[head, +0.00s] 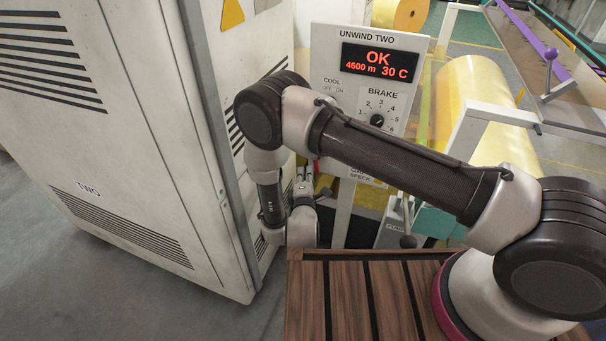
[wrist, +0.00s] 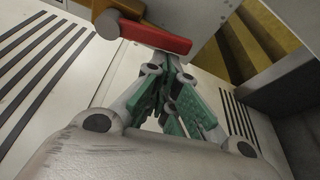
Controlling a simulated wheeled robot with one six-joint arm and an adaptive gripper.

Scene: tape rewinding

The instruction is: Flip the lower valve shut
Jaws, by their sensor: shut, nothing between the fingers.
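In the wrist view, a valve with a red lever handle (wrist: 155,34) shows at the top. An orange-brown body (wrist: 120,6) is beside the knob. I cannot tell for sure that this is the lower valve. My gripper (wrist: 172,64) is shut and empty, its green-padded fingers together. Its tips appear just below the lever in the picture; whether they touch is unclear.
A white cabinet (head: 100,130) marked TWO stands close on the left. The UNWIND TWO panel (head: 330,55) reads OK, 4600 m, 30 C. A yellow roll (head: 480,100) is behind my arm. A slatted wooden surface (head: 345,300) lies in front. Grey floor is open at lower left.

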